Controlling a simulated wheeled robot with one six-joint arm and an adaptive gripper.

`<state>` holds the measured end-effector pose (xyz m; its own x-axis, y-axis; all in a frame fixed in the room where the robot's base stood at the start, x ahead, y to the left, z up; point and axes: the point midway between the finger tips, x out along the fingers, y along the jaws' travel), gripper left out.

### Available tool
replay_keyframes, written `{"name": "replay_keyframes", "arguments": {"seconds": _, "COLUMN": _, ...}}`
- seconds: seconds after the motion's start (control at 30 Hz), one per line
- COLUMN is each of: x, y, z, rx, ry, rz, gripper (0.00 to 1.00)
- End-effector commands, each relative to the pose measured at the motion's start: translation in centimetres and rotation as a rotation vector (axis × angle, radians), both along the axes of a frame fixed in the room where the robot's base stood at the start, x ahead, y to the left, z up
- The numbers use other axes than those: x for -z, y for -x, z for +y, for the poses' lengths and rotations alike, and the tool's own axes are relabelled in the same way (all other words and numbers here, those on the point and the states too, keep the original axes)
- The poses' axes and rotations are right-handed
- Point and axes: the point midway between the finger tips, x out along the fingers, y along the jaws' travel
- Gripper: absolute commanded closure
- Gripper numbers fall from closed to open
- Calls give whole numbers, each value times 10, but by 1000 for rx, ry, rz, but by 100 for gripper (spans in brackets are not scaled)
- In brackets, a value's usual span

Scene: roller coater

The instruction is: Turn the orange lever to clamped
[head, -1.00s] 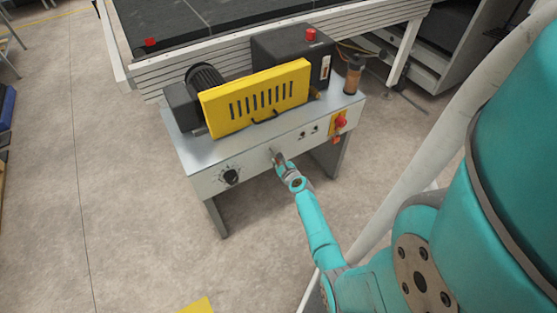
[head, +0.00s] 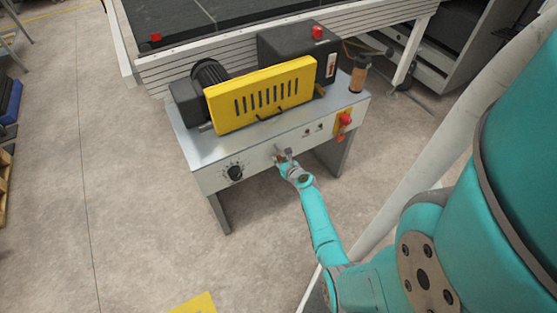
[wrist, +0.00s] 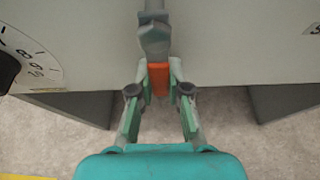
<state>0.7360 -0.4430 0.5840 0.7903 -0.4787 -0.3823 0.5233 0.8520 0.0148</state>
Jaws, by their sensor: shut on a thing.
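The orange lever (wrist: 159,80) shows in the wrist view, hanging down from a grey pivot piece (wrist: 154,35) on the machine's front panel. My gripper (wrist: 160,74) is shut on the orange part, with one finger on each side of it. The lever's upper end is in line with the grey piece, and its lower end lies between the fingers. In the head view my gripper (head: 284,157) is at the lower middle of the front panel. There the lever is mostly hidden by the gripper and too small to make out.
A black dial (head: 235,172) with a printed scale sits left of my gripper. A red switch on a yellow plate (head: 344,121) is on the right. A yellow guard (head: 262,97) stands on top of the bench. The floor in front is clear.

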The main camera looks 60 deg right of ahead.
Motion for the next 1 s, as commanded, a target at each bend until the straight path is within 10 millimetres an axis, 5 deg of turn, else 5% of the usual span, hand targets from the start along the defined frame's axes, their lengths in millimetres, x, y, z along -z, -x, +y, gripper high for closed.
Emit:
{"name": "replay_keyframes", "arguments": {"seconds": 0.03, "x": 0, "y": 0, "z": 1, "rx": -1, "ry": -2, "rz": 0, "gripper": 100}}
{"name": "replay_keyframes", "arguments": {"seconds": 0.07, "x": 0, "y": 0, "z": 1, "rx": -1, "ry": -2, "rz": 0, "gripper": 82}}
{"name": "replay_keyframes", "arguments": {"seconds": 0.17, "x": 0, "y": 0, "z": 1, "rx": -1, "ry": -2, "rz": 0, "gripper": 57}}
{"name": "replay_keyframes", "arguments": {"seconds": 0.57, "x": -1, "y": 4, "z": 3, "rx": -1, "ry": -1, "rz": -1, "gripper": 57}}
{"name": "replay_keyframes", "arguments": {"seconds": 1.0, "x": -28, "y": 61, "z": 37, "rx": 1, "ry": 0, "rz": 0, "gripper": 57}}
